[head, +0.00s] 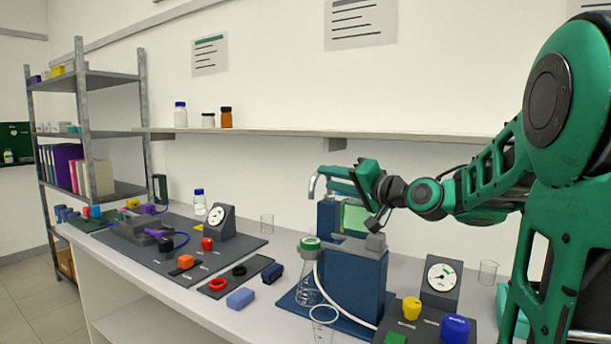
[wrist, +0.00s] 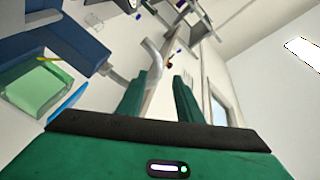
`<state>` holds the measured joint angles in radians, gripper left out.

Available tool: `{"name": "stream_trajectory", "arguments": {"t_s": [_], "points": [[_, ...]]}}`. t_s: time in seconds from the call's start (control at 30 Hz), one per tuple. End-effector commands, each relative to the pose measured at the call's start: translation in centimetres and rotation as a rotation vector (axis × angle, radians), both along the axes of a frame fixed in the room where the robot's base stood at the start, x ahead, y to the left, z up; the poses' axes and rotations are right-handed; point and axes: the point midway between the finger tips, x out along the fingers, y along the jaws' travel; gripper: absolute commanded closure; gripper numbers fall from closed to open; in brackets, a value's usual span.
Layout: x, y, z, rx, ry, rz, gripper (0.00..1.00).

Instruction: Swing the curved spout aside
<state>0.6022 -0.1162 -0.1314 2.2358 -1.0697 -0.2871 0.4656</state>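The curved spout (head: 313,184) is a thin silver hook at the top of the blue rig (head: 366,280), with its end bent down to the left. In the wrist view the spout (wrist: 154,58) shows as a grey curve reaching out from the blue body, just beyond the left finger's tip. My gripper (head: 332,174) is level with the spout at its right in the head view. In the wrist view my gripper (wrist: 163,80) has its two green fingers apart with a gap between them. I cannot tell whether a finger touches the spout. Its base is partly hidden behind my gripper in the head view.
A flask (head: 307,285) and a beaker (head: 323,322) stand left of the rig. A gauge (head: 440,277) and a knob panel are at its right. The wall shelf (head: 270,133) runs behind.

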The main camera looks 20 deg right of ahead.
Motion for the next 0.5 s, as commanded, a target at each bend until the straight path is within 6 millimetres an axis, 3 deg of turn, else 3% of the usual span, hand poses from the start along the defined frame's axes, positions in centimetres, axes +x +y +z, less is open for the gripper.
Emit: {"name": "stream_trajectory", "arguments": {"t_s": [0.17, 0.5], "points": [[1.6, -0.6, -0.1, 0.002, 0.002, -0.012, 0.67], [7.1, -0.1, -0.1, 0.001, 0.001, -0.024, 0.67]]}}
